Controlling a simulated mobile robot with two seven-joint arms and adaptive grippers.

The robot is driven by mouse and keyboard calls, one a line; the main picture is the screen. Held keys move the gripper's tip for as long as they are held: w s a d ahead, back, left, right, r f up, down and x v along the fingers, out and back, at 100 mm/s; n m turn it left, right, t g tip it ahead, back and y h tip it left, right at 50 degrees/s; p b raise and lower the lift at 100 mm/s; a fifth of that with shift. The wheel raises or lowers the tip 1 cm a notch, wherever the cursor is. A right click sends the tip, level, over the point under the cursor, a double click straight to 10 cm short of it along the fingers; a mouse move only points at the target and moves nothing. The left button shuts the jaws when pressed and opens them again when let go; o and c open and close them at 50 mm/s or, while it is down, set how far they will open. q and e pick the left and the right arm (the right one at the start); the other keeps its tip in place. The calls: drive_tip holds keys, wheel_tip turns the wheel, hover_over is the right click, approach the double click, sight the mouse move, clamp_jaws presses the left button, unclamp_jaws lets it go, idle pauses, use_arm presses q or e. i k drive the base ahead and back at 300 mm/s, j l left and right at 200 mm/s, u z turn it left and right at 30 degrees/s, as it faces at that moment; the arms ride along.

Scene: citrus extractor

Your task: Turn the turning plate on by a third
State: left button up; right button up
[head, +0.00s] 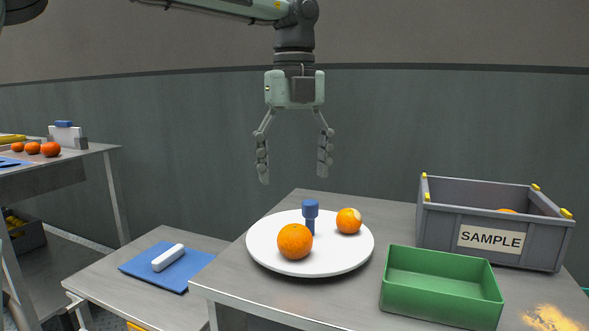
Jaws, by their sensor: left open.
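The turning plate (338,262) is a round white disc on the grey table. A blue peg (310,215) stands upright near its middle. An orange (295,241) rests on the plate's front part. A second orange with a pale patch (348,221) rests on it to the right of the peg. My left gripper (294,178) points down, open and empty, above the plate's back part and apart from it. My right gripper does not show.
A green tray (440,307) and a grey crate marked SAMPLE (440,232) stand right of the plate. Another table (85,153) with oranges stands far left.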

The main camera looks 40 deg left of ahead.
sight(334, 252)
drive_tip(key=i+j+z, duration=0.1)
drive_tip(key=j+z, duration=0.8)
drive_tip(key=j, duration=0.2)
